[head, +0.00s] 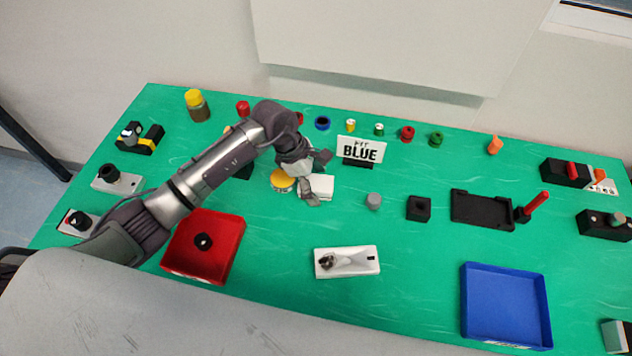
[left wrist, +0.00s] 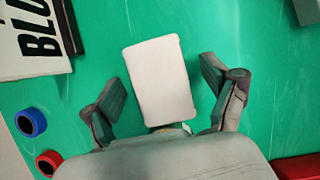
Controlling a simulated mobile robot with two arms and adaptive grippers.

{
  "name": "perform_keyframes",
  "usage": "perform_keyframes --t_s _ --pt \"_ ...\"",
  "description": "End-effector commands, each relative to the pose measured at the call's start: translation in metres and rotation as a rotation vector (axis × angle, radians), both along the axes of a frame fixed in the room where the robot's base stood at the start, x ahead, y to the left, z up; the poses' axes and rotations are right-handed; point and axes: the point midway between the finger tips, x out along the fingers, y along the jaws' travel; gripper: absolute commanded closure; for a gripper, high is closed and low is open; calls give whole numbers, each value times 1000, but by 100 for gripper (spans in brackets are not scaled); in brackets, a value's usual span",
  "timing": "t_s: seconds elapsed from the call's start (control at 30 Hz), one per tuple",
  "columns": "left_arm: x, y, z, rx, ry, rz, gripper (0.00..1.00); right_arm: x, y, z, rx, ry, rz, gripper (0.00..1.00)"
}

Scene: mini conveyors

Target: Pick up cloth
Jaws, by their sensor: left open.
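The cloth, a folded white rectangle (head: 321,186), lies on the green table near its middle. In the left wrist view the white cloth (left wrist: 160,78) lies between my left gripper's spread fingers, with a gap at each side. My left gripper (head: 316,180) is open and empty, above the cloth in the head view; it also shows in the left wrist view (left wrist: 168,105). The cloth's near edge in the left wrist view is partly hidden by the gripper body. My right gripper is not in view.
A yellow round thing (head: 283,180) sits just left of the cloth. A "KIT BLUE" sign (head: 361,150) stands behind it to the right. A grey cylinder (head: 373,201) is to the right. A red tray (head: 228,262) and blue tray (head: 505,304) lie nearer the front.

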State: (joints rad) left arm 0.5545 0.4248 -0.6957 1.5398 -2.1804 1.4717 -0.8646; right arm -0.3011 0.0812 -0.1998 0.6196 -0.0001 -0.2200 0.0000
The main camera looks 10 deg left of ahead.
Motion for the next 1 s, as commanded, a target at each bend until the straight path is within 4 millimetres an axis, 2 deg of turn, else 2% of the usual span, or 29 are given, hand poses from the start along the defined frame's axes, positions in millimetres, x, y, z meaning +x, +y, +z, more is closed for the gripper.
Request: perform_keyframes --t_s 0.17,0.2,0.57,0.87,1.0 --pt "0 0 0 0 -1 0 14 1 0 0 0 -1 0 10" --pt "0 0 0 0 -1 0 17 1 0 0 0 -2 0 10" --pt "0 0 0 1 -1 0 77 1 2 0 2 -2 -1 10" --pt "1 0 2 0 -2 0 78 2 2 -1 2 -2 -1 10" --pt "2 1 11 2 -5 0 78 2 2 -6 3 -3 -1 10"
